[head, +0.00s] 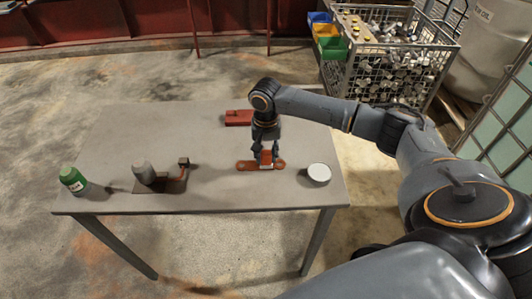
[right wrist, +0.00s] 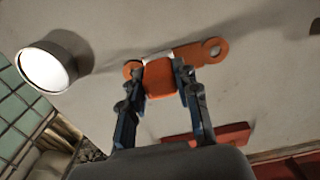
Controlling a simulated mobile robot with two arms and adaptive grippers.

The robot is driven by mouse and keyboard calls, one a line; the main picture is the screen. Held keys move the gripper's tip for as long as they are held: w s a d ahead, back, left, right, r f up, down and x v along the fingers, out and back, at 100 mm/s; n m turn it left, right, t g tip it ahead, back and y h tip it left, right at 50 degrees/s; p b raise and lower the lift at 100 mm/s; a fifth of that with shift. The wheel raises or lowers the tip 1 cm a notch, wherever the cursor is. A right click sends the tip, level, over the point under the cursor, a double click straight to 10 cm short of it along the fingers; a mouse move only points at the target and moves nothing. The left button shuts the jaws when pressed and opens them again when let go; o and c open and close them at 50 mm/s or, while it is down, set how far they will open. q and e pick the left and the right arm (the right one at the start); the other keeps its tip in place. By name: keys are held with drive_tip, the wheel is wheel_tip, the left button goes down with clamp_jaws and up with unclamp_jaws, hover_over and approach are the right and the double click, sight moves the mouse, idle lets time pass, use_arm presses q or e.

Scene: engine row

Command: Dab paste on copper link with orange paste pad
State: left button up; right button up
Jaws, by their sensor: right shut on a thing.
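The copper link (head: 245,166) is a flat orange-brown bar with rounded, holed ends, lying on the grey table (head: 110,140). In the right wrist view the link (right wrist: 209,52) runs behind the orange paste pad (right wrist: 160,82). My right gripper (head: 265,160) points down over the link's middle. It also shows in the right wrist view (right wrist: 160,76), with both fingers shut on the orange pad. A pale patch shows beside the pad. The pad covers part of the link, and I cannot tell whether they touch. My left gripper is not in view.
A round tin with a white top (head: 319,172) stands right of the link. A red block (head: 238,117) lies behind. A grey cylinder (head: 143,170), a small copper-coloured bracket (head: 182,168) and a green bottle (head: 73,179) stand at left. A wire crate (head: 390,60) stands beyond the table.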

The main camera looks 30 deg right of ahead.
drive_tip(key=shift+f, duration=0.45)
drive_tip(key=shift+w+a+r+p, duration=0.15)
drive_tip(key=shift+w+a+p, duration=0.25)
drive_tip(key=shift+a+p, duration=0.25)
drive_tip(key=shift+w+a+p, duration=0.45)
drive_tip(key=shift+a, duration=0.25)
